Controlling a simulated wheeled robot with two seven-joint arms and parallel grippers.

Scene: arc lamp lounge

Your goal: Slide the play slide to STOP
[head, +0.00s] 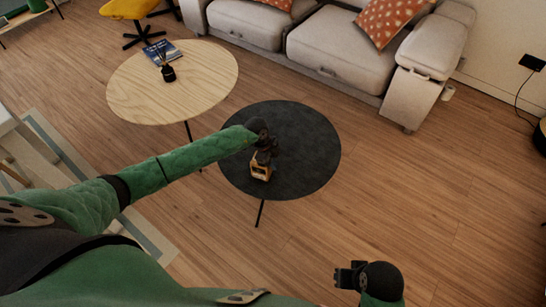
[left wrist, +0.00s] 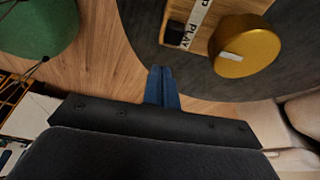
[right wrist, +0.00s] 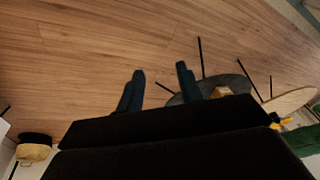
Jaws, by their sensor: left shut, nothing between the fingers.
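A small wooden box device (head: 260,172) stands on the round dark table (head: 312,150). In the left wrist view it has a white strip (left wrist: 192,27) with PLAY and the end of another word. A dark block (left wrist: 174,33) sits beside PLAY; I cannot tell if it is the slide. A gold round knob (left wrist: 248,48) is beside the strip. My left gripper (head: 266,152) is over the device in the head view; in its wrist view its shut, empty fingertips (left wrist: 161,70) are apart from the strip. My right gripper (head: 348,274) is open and empty (right wrist: 161,73), away from the table.
A light wooden round table (head: 205,70) stands behind to the left, with a book (head: 163,50) and a dark reed bottle (head: 168,73) on it. A pale sofa (head: 330,50) is at the back. Wooden floor (head: 420,180) is clear to the right.

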